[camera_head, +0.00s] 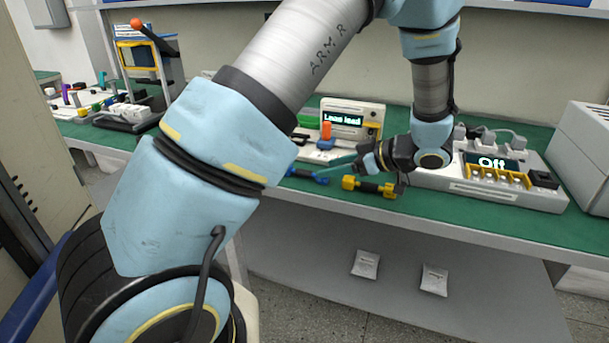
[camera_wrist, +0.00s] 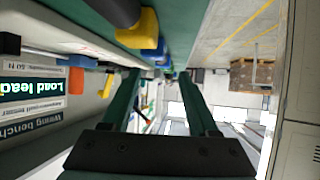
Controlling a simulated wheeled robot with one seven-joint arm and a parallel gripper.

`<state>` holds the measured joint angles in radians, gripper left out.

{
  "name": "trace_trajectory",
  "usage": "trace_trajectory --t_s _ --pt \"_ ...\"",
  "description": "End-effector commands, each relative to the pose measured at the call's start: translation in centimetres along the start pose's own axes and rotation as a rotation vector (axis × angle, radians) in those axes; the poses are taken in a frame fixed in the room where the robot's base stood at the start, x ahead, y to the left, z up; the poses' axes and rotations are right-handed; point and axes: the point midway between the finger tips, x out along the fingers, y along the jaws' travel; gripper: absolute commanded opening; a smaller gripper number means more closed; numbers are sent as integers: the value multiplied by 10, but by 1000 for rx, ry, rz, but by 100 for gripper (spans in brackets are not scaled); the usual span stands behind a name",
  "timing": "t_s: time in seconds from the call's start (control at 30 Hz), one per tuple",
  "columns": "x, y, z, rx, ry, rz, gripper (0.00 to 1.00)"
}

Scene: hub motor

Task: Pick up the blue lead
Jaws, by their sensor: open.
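The blue lead (camera_head: 307,175) lies near the front edge of the green bench top, partly hidden behind my arm in the head view. Blue pieces that look like its ends show in the wrist view (camera_wrist: 154,46), just above and beyond the fingertips. My gripper (camera_head: 322,169) points left along the front of the bench, with its green fingertips close to the blue lead. In the wrist view my gripper (camera_wrist: 160,75) has its two fingers wide apart, with nothing held between them. I cannot tell whether a finger touches the lead.
A yellow lead (camera_head: 370,187) lies on the bench just right of the blue one. A tester showing "Load lead" (camera_head: 345,122) stands behind. A power strip showing "Off" (camera_head: 490,178) is to the right. A lever press (camera_head: 145,65) stands at left. A shelf (camera_head: 400,265) is below.

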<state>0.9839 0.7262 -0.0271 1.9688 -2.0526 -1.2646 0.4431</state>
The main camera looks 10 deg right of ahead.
Motion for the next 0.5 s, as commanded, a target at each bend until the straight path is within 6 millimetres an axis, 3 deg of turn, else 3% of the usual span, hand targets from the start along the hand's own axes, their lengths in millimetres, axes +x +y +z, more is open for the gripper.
trace_trajectory --t_s 0.27,0.5 --pt "25 0 0 -1 -1 0 60" --pt "60 0 0 0 -1 0 60"
